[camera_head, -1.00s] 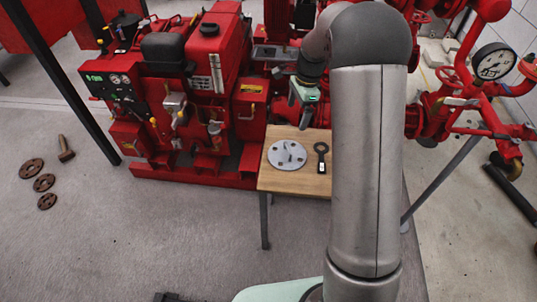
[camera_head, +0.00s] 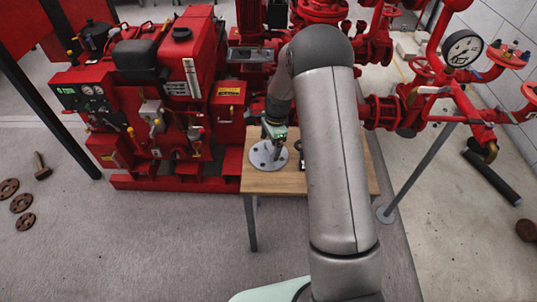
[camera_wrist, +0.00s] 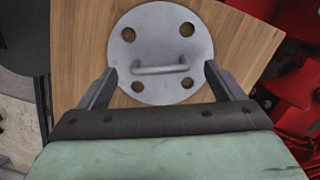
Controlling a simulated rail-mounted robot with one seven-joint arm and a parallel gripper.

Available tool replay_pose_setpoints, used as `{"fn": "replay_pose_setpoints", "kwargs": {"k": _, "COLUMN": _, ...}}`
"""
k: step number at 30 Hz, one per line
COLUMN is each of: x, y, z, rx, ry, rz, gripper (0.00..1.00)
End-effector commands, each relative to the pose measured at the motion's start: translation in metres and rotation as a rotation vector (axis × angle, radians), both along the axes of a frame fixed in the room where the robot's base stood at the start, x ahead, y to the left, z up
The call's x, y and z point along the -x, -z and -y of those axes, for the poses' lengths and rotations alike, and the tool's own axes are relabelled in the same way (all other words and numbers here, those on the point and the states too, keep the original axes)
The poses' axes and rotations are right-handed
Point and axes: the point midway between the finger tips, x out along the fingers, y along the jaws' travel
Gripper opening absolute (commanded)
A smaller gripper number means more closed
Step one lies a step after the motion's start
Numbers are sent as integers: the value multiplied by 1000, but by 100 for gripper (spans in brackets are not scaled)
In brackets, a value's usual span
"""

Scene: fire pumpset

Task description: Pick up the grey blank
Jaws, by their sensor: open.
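The grey blank is a round grey disc (camera_wrist: 160,32) with bolt holes and a bar handle across its middle. It lies on the wooden table (camera_head: 300,184), where it also shows in the head view (camera_head: 262,157). My gripper (camera_wrist: 160,78) is open in the wrist view, with one finger on each side of the lower part of the disc and the handle ahead between them. In the head view my gripper (camera_head: 277,144) is above the disc. I cannot tell whether the fingers touch it.
A dark tool (camera_head: 299,149) lies on the table right of the disc, partly hidden by my arm. The red engine (camera_head: 180,90) stands behind and left of the table. Red pipework with a gauge (camera_head: 462,48) is at the right. Rusty discs (camera_head: 21,203) lie on the floor at left.

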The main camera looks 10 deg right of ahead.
Motion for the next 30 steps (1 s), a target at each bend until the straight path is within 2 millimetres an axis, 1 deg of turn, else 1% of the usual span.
{"fn": "replay_pose_setpoints", "kwargs": {"k": 1, "x": 1, "y": 10, "z": -1, "rx": 0, "ry": 1, "rz": -3, "gripper": 88}}
{"fn": "replay_pose_setpoints", "kwargs": {"k": 3, "x": 1, "y": 18, "z": -2, "rx": 0, "ry": 1, "rz": -2, "gripper": 88}}
{"fn": "replay_pose_setpoints", "kwargs": {"k": 6, "x": 0, "y": 21, "z": -3, "rx": 0, "ry": 1, "rz": 1, "gripper": 88}}
{"fn": "replay_pose_setpoints", "kwargs": {"k": 10, "x": 0, "y": 21, "z": -3, "rx": 0, "ry": 0, "rz": 1, "gripper": 88}}
{"fn": "replay_pose_setpoints", "kwargs": {"k": 11, "x": 0, "y": 21, "z": -3, "rx": 0, "ry": 0, "rz": 1, "gripper": 86}}
{"fn": "replay_pose_setpoints", "kwargs": {"k": 12, "x": 0, "y": 21, "z": -3, "rx": 0, "ry": 0, "rz": 1, "gripper": 74}}
{"fn": "replay_pose_setpoints", "kwargs": {"k": 14, "x": 0, "y": 21, "z": -3, "rx": 0, "ry": 0, "rz": 1, "gripper": 58}}
{"fn": "replay_pose_setpoints", "kwargs": {"k": 15, "x": 0, "y": 21, "z": -3, "rx": 0, "ry": 0, "rz": 1, "gripper": 47}}
{"fn": "replay_pose_setpoints", "kwargs": {"k": 17, "x": 0, "y": 21, "z": -3, "rx": 0, "ry": 0, "rz": 1, "gripper": 30}}
{"fn": "replay_pose_setpoints", "kwargs": {"k": 18, "x": 0, "y": 21, "z": -3, "rx": 0, "ry": 0, "rz": 1, "gripper": 19}}
{"fn": "replay_pose_setpoints", "kwargs": {"k": 19, "x": -1, "y": 19, "z": -3, "rx": 1, "ry": 0, "rz": 3, "gripper": 17}}
{"fn": "replay_pose_setpoints", "kwargs": {"k": 26, "x": -1, "y": 19, "z": -3, "rx": 1, "ry": 0, "rz": 3, "gripper": 17}}
{"fn": "replay_pose_setpoints", "kwargs": {"k": 30, "x": -1, "y": 12, "z": -3, "rx": 0, "ry": 0, "rz": 4, "gripper": 17}}
